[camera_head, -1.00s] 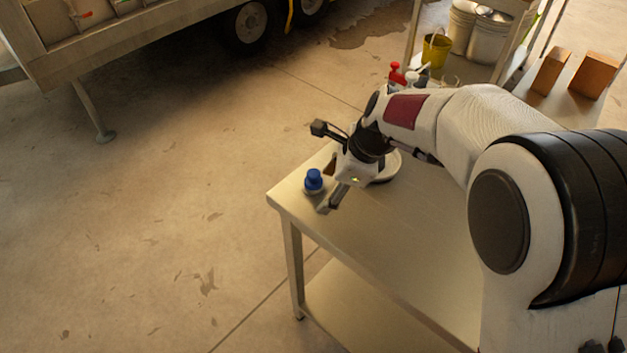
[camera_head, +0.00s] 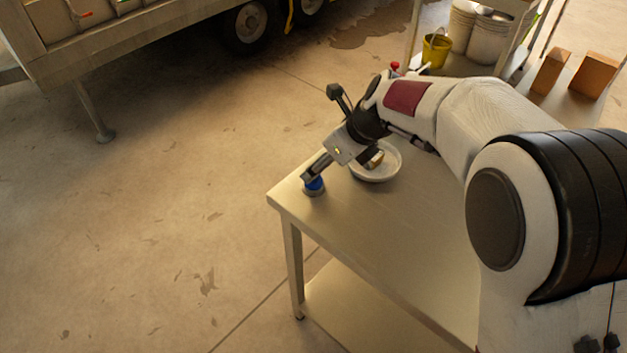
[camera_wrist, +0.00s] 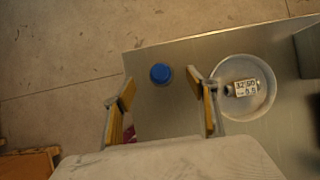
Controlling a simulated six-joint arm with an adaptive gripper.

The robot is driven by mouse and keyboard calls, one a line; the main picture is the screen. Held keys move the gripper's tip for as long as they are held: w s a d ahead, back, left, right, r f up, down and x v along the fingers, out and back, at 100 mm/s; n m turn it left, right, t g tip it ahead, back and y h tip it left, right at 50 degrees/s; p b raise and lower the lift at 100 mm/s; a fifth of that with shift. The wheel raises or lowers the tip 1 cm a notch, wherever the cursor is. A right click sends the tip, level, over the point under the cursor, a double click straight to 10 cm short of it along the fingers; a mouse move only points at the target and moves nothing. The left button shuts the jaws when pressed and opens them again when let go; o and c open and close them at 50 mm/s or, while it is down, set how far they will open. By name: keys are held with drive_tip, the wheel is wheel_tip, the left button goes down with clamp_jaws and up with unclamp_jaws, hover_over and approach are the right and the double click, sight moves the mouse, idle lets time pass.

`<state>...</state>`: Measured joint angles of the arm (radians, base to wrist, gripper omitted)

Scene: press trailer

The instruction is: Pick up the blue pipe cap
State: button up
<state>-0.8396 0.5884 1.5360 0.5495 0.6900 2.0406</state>
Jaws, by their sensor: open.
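The blue pipe cap (camera_head: 314,186) stands on the metal table (camera_head: 400,255), near its far left corner in the head view. In the wrist view the blue cap (camera_wrist: 160,73) lies ahead of the fingertips, between the lines of the two fingers. My gripper (camera_head: 312,176) is at the cap in the head view, and its fingers hide the cap's upper part. In the wrist view my gripper (camera_wrist: 160,85) is open, with one finger to each side and nothing between the pads. I cannot tell whether a finger touches the cap.
A round white dish (camera_head: 378,176) sits on the table just right of my gripper. A small device with a labelled face (camera_wrist: 243,88) lies in it. The table's edges are close to the cap. A red-topped item (camera_head: 395,67) shows behind my arm.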

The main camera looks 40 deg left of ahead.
sight(318, 176)
drive_tip(key=shift+f, duration=0.1)
drive_tip(key=shift+x, duration=1.2)
drive_tip(key=shift+s+a+f, duration=0.1)
drive_tip(key=shift+a+f, duration=0.1)
drive_tip(key=shift+f, duration=0.75)
drive_tip(key=shift+a+f, duration=0.2)
drive_tip(key=shift+f, duration=0.75)
drive_tip(key=shift+x, duration=0.75)
drive_tip(key=c, duration=1.3)
